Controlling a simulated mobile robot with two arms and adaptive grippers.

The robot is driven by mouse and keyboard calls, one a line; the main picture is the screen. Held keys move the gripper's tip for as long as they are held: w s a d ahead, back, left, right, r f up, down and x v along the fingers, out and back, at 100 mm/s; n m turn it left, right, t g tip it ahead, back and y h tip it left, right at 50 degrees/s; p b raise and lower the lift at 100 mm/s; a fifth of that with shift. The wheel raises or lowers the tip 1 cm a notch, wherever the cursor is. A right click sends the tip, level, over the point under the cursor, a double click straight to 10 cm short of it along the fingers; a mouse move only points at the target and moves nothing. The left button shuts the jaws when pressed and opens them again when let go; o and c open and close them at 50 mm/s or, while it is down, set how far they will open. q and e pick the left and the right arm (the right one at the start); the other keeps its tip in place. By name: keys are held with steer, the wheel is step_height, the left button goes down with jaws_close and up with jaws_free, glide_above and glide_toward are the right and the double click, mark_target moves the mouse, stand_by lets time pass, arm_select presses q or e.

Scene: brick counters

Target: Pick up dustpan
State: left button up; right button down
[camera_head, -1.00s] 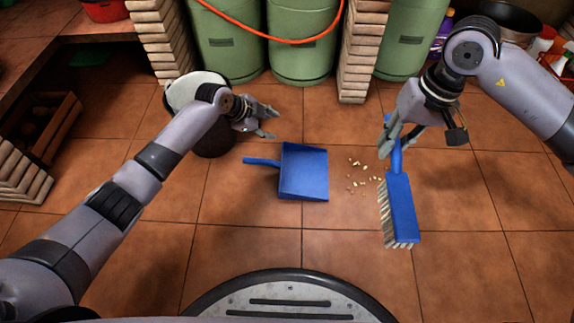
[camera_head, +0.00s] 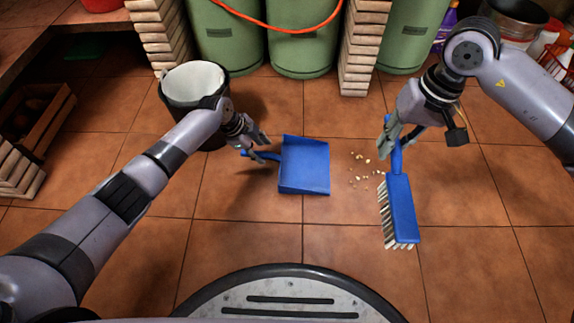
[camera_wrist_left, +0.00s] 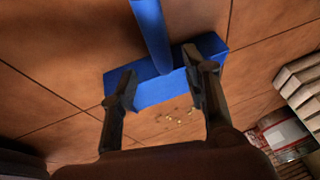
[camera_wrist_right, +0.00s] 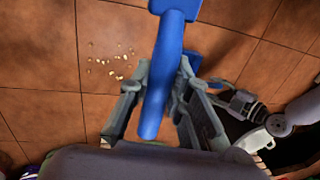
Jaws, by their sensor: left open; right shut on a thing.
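A blue dustpan (camera_head: 305,166) lies on the tiled floor with its handle toward the left. My left gripper (camera_head: 258,147) is open at the handle. In the left wrist view the dustpan (camera_wrist_left: 160,92) shows beyond the parted fingers (camera_wrist_left: 163,85), with the handle above the space between them. My right gripper (camera_head: 398,138) is shut on the handle of a blue brush (camera_head: 402,208), whose pale bristles face left. The right wrist view shows the brush handle (camera_wrist_right: 162,80) between the fingers.
Small crumbs (camera_head: 363,172) lie on the floor between dustpan and brush. A dark bin with a white liner (camera_head: 193,85) stands just behind my left wrist. Green gas cylinders (camera_head: 300,40) and brick pillars (camera_head: 366,45) line the back. A wooden crate (camera_head: 40,125) is at the left.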

mark_target(263, 154)
arm_select(q)
steer(key=b+x, duration=0.5)
steer(key=shift+w+a+f, duration=0.2)
steer(key=shift+a+f, duration=0.05)
steer(key=shift+a, duration=0.05)
steer(key=shift+r, duration=0.1)
steer(key=shift+c, duration=0.5)
jaws_close()
